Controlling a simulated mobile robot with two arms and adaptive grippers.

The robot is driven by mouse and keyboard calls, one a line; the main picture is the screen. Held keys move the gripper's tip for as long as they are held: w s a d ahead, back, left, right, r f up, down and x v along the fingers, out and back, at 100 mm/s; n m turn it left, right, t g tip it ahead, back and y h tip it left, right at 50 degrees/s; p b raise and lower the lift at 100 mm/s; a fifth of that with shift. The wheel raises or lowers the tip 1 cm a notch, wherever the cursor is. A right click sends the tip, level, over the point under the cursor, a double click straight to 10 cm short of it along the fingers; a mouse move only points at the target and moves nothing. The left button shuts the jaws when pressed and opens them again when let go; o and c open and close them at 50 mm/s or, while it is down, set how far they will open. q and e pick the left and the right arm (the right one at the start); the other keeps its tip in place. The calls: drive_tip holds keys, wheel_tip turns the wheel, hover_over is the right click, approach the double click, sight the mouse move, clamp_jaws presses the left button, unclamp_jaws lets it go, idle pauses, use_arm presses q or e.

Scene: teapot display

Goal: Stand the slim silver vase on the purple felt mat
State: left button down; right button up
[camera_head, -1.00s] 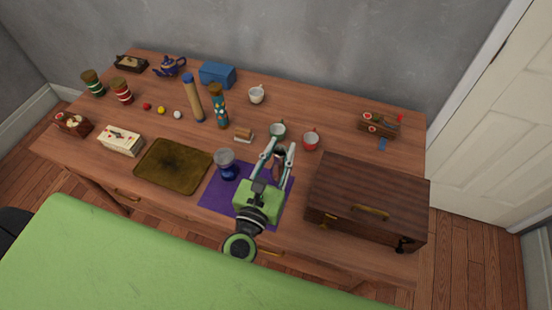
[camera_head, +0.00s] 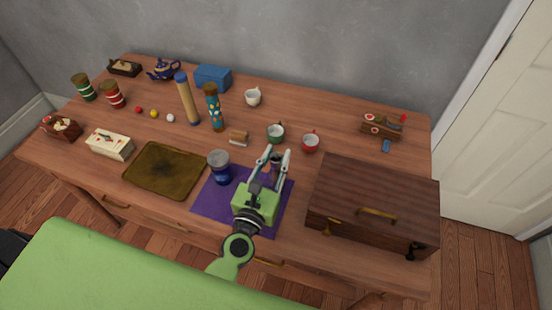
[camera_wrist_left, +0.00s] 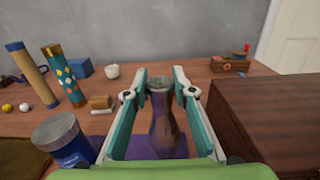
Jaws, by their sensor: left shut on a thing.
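The slim silver vase (camera_wrist_left: 163,125) stands upright between the fingers of my left gripper (camera_wrist_left: 160,95), which is shut on it. In the head view my left gripper (camera_head: 277,160) reaches over the purple felt mat (camera_head: 212,207), and the vase is mostly hidden between its fingers. The mat also shows behind the vase in the wrist view (camera_wrist_left: 110,150). I cannot tell whether the vase's base touches the mat or the table. My right gripper is not in view.
A blue jar with a grey lid (camera_head: 220,168) stands on the mat's left part, close to the gripper. A dark wooden chest (camera_head: 372,205) is to the right. A brown tray (camera_head: 165,170) lies to the left. Green (camera_head: 276,133) and red (camera_head: 310,142) cups stand behind.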

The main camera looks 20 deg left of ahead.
use_arm(q)
drive_tip(key=shift+f, duration=0.1)
drive_tip(key=c, duration=1.7)
unclamp_jaws()
drive_tip(key=s+b, duration=0.4)
drive_tip(key=s, duration=0.8)
drive_tip(key=shift+a, duration=0.2)
